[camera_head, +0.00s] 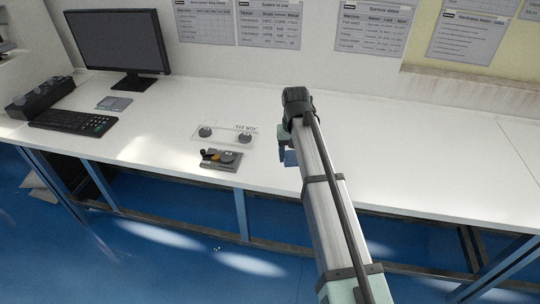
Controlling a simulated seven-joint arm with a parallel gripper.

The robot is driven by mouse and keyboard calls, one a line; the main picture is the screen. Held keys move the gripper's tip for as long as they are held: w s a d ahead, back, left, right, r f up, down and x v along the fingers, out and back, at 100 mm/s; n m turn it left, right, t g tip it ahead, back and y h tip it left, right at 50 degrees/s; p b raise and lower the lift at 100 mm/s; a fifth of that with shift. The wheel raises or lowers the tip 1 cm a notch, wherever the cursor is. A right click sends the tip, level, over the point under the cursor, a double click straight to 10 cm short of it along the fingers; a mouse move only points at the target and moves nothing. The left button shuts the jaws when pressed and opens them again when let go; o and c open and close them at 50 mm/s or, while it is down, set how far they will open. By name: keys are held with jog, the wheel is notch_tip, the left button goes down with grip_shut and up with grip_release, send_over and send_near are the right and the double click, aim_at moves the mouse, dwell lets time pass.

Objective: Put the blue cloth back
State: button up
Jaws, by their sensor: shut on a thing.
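The blue cloth (291,158) shows as a small blue patch just left of my arm, below the wrist and over the white bench. My gripper (284,147) is shut on it. My arm hides most of the gripper, its fingertips and part of the cloth. I cannot tell whether the cloth touches the bench top.
Left of my gripper are a grey tray (234,165) with small parts and a marked plate (212,139) with two round dark pieces. A small grey-blue flat item (114,103), keyboard (73,122) and monitor (118,45) are farther left. The bench (440,150) is clear at right.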

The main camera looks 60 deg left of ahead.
jog(key=s+a, duration=0.2)
jog(key=a, duration=0.5)
jog(key=r+m, duration=0.1)
jog(key=r, duration=0.1)
send_over(270, 155)
jog(key=shift+f+m, duration=0.65)
jog(key=shift+f, duration=2)
jog(key=shift+f+m, duration=0.65)
jog(key=shift+f, duration=1.95)
jog(key=shift+f, duration=0.1)
jog(key=o, duration=1)
notch_tip(270, 155, up, 12)
jog(key=shift+r, duration=0.1)
